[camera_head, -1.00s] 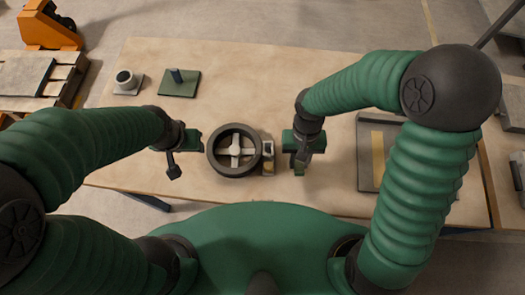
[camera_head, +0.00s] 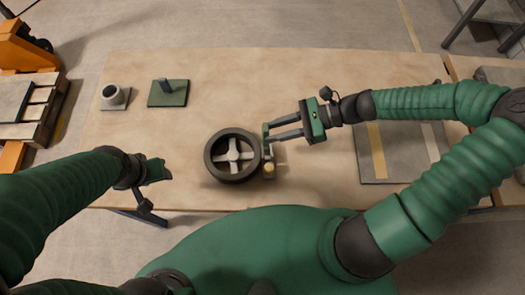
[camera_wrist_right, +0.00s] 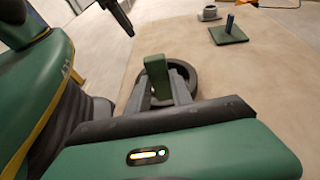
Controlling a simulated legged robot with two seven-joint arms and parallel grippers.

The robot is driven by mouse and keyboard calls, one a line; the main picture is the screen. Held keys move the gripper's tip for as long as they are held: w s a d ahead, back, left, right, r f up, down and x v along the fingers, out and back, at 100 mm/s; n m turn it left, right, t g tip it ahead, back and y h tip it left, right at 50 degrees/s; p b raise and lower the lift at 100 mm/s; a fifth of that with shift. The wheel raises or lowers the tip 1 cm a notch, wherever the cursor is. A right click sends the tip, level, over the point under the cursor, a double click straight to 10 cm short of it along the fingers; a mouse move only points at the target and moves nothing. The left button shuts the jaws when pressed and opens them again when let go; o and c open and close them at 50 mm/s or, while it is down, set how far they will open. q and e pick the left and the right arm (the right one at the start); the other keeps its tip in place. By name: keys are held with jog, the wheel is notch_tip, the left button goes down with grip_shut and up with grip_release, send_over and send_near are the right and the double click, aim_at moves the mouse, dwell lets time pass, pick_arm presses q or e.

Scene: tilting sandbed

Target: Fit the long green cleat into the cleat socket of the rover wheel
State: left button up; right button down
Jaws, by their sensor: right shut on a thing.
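The dark rover wheel (camera_head: 211,157) with pale cross spokes lies flat on the table. At its right side is a small pale block with a yellowish knob (camera_head: 268,170); I cannot tell whether it is the cleat socket. My right gripper (camera_head: 268,136) comes in from the right, shut on the green cleat (camera_head: 265,131) at the wheel's upper right edge. In the right wrist view the cleat (camera_wrist_right: 156,70) stands between the grey fingers, with the wheel (camera_wrist_right: 188,77) partly hidden behind. Contact between cleat and wheel is unclear. My left gripper (camera_head: 163,175) is left of the wheel; its jaws are unclear.
A green plate with a peg (camera_head: 168,98) and a grey cup-like part (camera_head: 113,97) stand at the back left. A grey tray with a yellow strip (camera_head: 376,152) lies at the right, below my right arm. The table's back middle is clear.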

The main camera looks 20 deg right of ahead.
jog(key=f, duration=0.3)
jog(key=f+b, duration=0.1)
jog(key=f, duration=0.5)
jog(key=shift+d+b, duration=0.35)
jog(key=shift+a, duration=0.15)
jog(key=c, duration=1.3)
grip_release()
jog(key=shift+a, duration=0.1)
jog(key=shift+o, duration=0.8)
jog(key=shift+d, duration=0.2)
